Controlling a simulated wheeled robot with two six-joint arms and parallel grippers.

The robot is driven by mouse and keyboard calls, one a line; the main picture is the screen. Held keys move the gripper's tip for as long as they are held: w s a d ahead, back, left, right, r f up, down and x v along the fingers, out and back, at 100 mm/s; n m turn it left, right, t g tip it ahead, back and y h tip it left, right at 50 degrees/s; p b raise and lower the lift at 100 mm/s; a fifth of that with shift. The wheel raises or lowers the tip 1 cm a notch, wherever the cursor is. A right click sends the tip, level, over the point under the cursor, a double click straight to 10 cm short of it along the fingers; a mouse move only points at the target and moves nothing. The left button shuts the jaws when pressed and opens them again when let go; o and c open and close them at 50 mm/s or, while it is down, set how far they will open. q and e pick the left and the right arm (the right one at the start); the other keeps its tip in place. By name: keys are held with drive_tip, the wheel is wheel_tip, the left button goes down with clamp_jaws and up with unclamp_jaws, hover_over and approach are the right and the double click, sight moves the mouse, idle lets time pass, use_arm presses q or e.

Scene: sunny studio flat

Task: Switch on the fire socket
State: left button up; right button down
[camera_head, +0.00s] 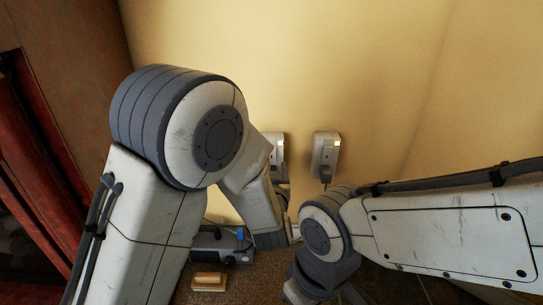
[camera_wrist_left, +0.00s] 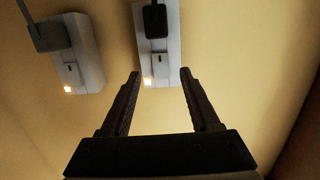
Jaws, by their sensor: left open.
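Two pale wall sockets are on the yellow wall in the head view, a left one (camera_head: 277,149) partly behind my left arm and a right one (camera_head: 326,152) with a dark plug in its lower end. I cannot tell by label which is the fire socket. The left wrist view shows both the other way up: one socket (camera_wrist_left: 158,52) ahead between my fingertips, the other (camera_wrist_left: 85,60) to the left. Each has a dark plug, a small switch and a glowing light. My left gripper (camera_wrist_left: 161,73) is open and empty, its fingers apart. My right gripper is not visible.
A dark red wooden piece (camera_head: 45,180) stands at the left. A grey box (camera_head: 208,243) and a small yellowish block (camera_head: 209,281) are low by the wall. My right forearm crosses the lower right, close to my left wrist. The wall above the sockets is clear.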

use_arm(q)
drive_tip(key=s, duration=0.1)
drive_tip(key=s+p, duration=0.1)
drive_tip(key=s, duration=0.3)
drive_tip(key=shift+s+r+p, duration=0.15)
drive_tip(key=shift+r+p, duration=0.15)
drive_tip(key=shift+r, duration=0.05)
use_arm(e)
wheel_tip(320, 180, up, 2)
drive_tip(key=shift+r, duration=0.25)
